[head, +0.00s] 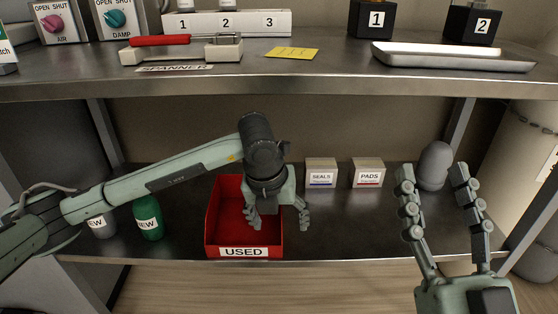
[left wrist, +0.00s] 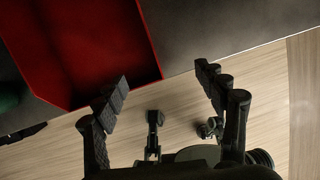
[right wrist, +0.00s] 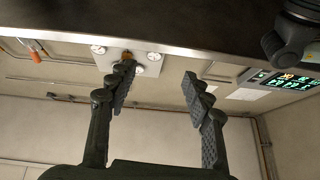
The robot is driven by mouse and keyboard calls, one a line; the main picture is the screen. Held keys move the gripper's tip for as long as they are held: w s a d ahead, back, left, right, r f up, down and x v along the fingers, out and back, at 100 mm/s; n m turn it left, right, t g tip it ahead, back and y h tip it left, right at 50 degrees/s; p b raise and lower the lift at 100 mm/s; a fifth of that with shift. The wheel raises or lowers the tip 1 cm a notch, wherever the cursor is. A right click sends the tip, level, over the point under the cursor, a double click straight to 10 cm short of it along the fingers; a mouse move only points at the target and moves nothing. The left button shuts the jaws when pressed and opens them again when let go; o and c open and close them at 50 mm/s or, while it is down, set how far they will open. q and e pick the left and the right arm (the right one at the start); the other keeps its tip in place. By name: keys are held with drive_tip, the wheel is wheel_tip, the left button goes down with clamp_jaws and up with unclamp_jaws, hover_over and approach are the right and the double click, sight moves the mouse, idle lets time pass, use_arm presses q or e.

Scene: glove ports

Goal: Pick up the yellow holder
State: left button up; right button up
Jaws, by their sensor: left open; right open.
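I see no yellow holder in any view. The only yellow thing is a flat note (head: 292,53) with writing, lying on the upper steel shelf. My left gripper (head: 278,214) is open and points down at the right side of the red USED bin (head: 214,220). In the left wrist view it is empty (left wrist: 163,78), with the bin (left wrist: 140,50) beyond its fingers. My right gripper (head: 433,172) is open with fingers up, in front of the lower shelf at right. It is empty in the right wrist view (right wrist: 158,74).
The upper shelf (head: 330,72) carries a white spanner cradle (head: 190,52), a metal tray (head: 450,58) and black numbered blocks (head: 371,20). Below stand a SEALS box (head: 321,173), a PADS box (head: 367,173), a grey rounded object (head: 435,160) and a green bottle (head: 148,220).

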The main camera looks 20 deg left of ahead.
use_arm(q)
drive_tip(key=w+a, duration=0.2)
drive_tip(key=w, duration=0.3)
drive_tip(key=w+a+r+y, duration=0.1)
drive_tip(key=w+a, duration=0.1)
drive_tip(key=w, duration=0.3)
drive_tip(key=w+a+r+n+y, duration=0.1)
drive_tip(key=w+a, duration=0.1)
drive_tip(key=w, duration=0.3)
drive_tip(key=shift+w+a+r+t+b, duration=0.1)
drive_tip(key=shift+t+b, duration=0.2)
drive_tip(key=shift+t, duration=0.1)
drive_tip(key=shift+f, duration=0.4)
drive_tip(key=shift+w, duration=0.1)
use_arm(e)
drive_tip(key=shift+s+d+r+t, duration=0.15)
drive_tip(key=shift+r+t, duration=0.2)
drive_tip(key=shift+r, duration=0.15)
drive_tip(key=shift+s+d+r+t, duration=0.1)
drive_tip(key=shift+d+r+t, duration=0.05)
drive_tip(key=shift+r+t, duration=0.25)
use_arm(q)
drive_tip(key=c, duration=1.4)
